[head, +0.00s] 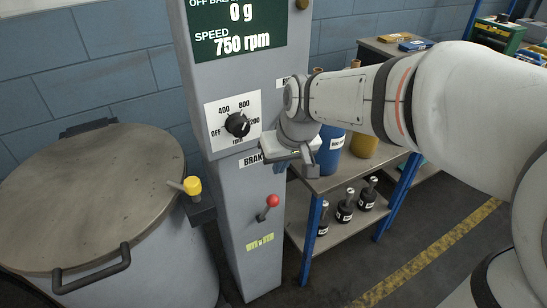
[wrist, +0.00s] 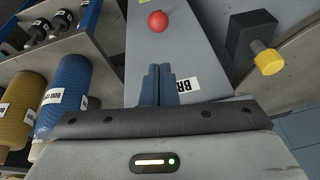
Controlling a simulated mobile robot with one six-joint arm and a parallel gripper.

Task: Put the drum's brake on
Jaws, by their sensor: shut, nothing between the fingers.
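The brake lever with a red ball knob (head: 272,201) sticks out of the front of the grey control column (head: 253,270). A "BRAKE" label (head: 251,160), partly covered by my gripper in the head view, sits above it. The red knob (wrist: 157,21) also shows in the wrist view, beyond my fingertips. My gripper (head: 306,158) is beside the column, above and to the right of the knob. In the wrist view its blue-grey fingers (wrist: 159,72) are together and empty, apart from the knob. The drum (head: 90,195) with a round lid stands left of the column.
A speed dial (head: 237,124) and a display (head: 240,25) reading 750 rpm are higher on the column. A yellow-knobbed handle (head: 192,186) juts out between drum and column. A blue-legged shelf (head: 345,185) with bottles and spools stands at right. Floor right of it is clear.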

